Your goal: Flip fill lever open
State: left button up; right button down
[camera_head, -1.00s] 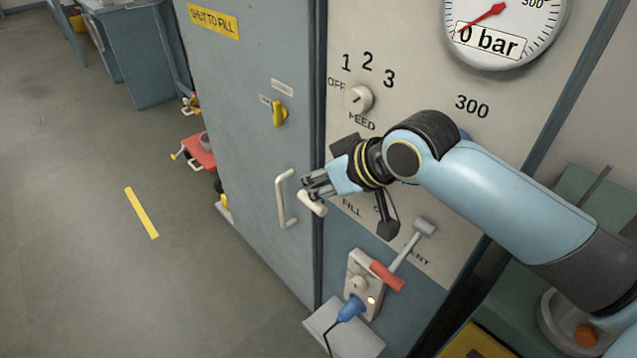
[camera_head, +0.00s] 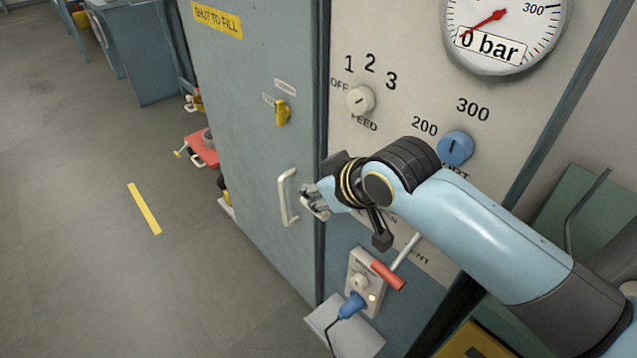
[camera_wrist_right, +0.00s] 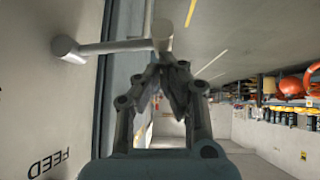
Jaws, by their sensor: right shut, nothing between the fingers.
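The fill lever (camera_wrist_right: 115,46) is a pale bar with a round pivot and a cylindrical cross grip (camera_wrist_right: 162,36) at its end, standing out from the panel in the right wrist view. In the head view its pale end shows only partly at my gripper, and my wrist hides most of the FILL label. My right gripper (camera_head: 311,198) is in front of the panel's left edge, near the door handle. Its fingertips (camera_wrist_right: 166,78) are together and empty, close beside the cross grip; I cannot tell whether they touch it. My left gripper is not in view.
The blue-grey door has a pale handle (camera_head: 287,198) and a yellow latch (camera_head: 282,112). The panel carries a feed knob (camera_head: 360,99), a blue knob (camera_head: 455,148) and a gauge (camera_head: 503,28) reading 0 bar. A red-gripped lever (camera_head: 388,275) and blue plug (camera_head: 351,305) sit below.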

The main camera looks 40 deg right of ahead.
jog(key=shift+a+f+n+h+p, duration=0.3)
jog(key=shift+f+n+h+p, duration=0.15)
jog(key=shift+f+h, duration=0.45)
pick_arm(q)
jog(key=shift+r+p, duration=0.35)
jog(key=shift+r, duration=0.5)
pick_arm(e)
jog(key=shift+d+f, duration=0.1)
jog(key=shift+f, duration=1.2)
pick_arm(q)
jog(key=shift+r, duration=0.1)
